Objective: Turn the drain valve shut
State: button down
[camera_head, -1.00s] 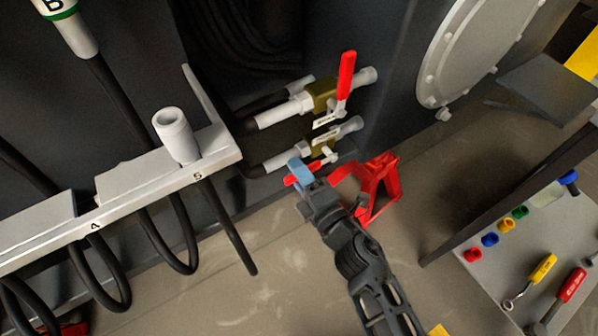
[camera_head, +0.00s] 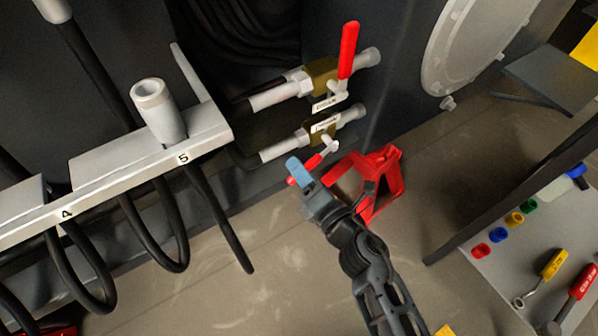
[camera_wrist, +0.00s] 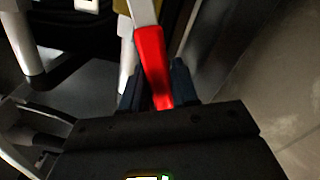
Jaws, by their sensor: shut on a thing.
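Two ball valves with brass bodies sit one above the other on grey pipes. The upper valve (camera_head: 321,75) has a red lever (camera_head: 348,50) pointing up. The lower valve (camera_head: 321,131) has a red lever (camera_head: 312,162) slanting down and left.
A red stand (camera_head: 381,185) is on the floor just right of my gripper. A numbered grey rail (camera_head: 120,165) with hanging black hoses is at the left. A round bolted cover (camera_head: 468,45) is at the upper right. A bench (camera_head: 500,262) with tools stands at the right.

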jog(key=shift+w+d+f+n, duration=0.1)
jog(key=shift+d+f+n, duration=0.1)
jog(key=shift+f+n, duration=0.2)
jog(key=c, duration=0.9)
grip_release()
jog(key=shift+r, duration=0.1)
jog(key=shift+c, duration=0.2)
jog(key=p+v, duration=0.1)
jog(key=v, duration=0.6)
jog(key=shift+s+d, duration=0.25)
jog(key=shift+s, duration=0.1)
jog(key=shift+c, duration=0.3)
